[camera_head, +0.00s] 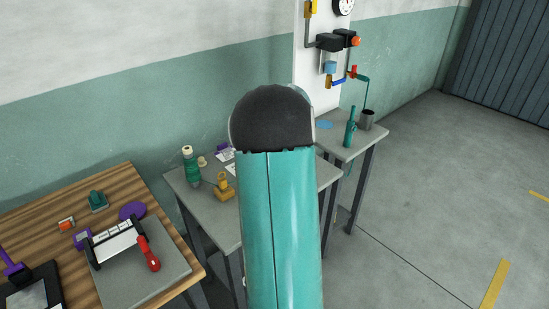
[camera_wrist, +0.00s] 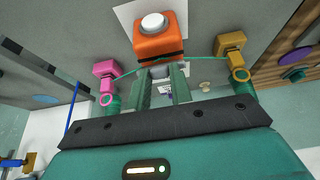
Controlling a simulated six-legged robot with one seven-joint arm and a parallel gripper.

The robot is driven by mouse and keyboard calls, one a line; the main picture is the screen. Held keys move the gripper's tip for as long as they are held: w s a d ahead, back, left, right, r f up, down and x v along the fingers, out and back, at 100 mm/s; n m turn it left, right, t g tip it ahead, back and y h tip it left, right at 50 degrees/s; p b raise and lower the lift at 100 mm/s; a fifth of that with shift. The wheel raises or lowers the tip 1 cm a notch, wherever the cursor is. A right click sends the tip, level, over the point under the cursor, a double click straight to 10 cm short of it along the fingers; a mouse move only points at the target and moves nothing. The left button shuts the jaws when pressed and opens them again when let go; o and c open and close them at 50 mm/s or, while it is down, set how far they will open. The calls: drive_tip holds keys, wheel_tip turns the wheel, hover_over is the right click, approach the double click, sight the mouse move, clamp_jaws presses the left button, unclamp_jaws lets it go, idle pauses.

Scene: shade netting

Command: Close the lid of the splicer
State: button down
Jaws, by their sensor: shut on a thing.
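The splicer (camera_wrist: 160,42) is an orange box with a round white top piece and a dark band along its near edge. It shows at the top middle of the wrist view. My gripper (camera_wrist: 162,72) reaches up to that near edge; its two pale green fingers are shut on a small grey part of the splicer. I cannot tell whether that part belongs to the lid, nor how far the lid is open. A thin green line runs across here between a pink holder (camera_wrist: 106,68) and a yellow holder (camera_wrist: 230,43). In the head view my arm hides the splicer and my gripper.
The grey table (camera_head: 217,224) also carries a green spool (camera_head: 190,168) and the yellow holder (camera_head: 224,187). A wooden table (camera_head: 100,184) with tools stands at the left. The floor at right is clear.

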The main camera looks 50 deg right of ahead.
drive_tip(key=shift+s+a+f+t+h, duration=0.1)
drive_tip(key=shift+s+f+t+h, duration=0.3)
drive_tip(key=shift+f+t, duration=0.75)
drive_tip(key=shift+s+a+f+t+h, duration=0.1)
drive_tip(key=shift+s+f+t+h, duration=0.3)
drive_tip(key=shift+t, duration=1.25)
drive_tip(key=shift+s+a+f+t+h, duration=0.15)
drive_tip(key=shift+s+f+t, duration=0.4)
drive_tip(key=shift+f+t, duration=0.7)
drive_tip(key=shift+r+t, duration=0.15)
drive_tip(key=shift+t, duration=0.1)
drive_tip(key=c, duration=1.2)
unclamp_jaws()
drive_tip(key=shift+c, duration=0.2)
drive_tip(key=v, duration=1.3)
drive_tip(key=shift+s, duration=0.4)
drive_tip(key=shift+r, duration=0.1)
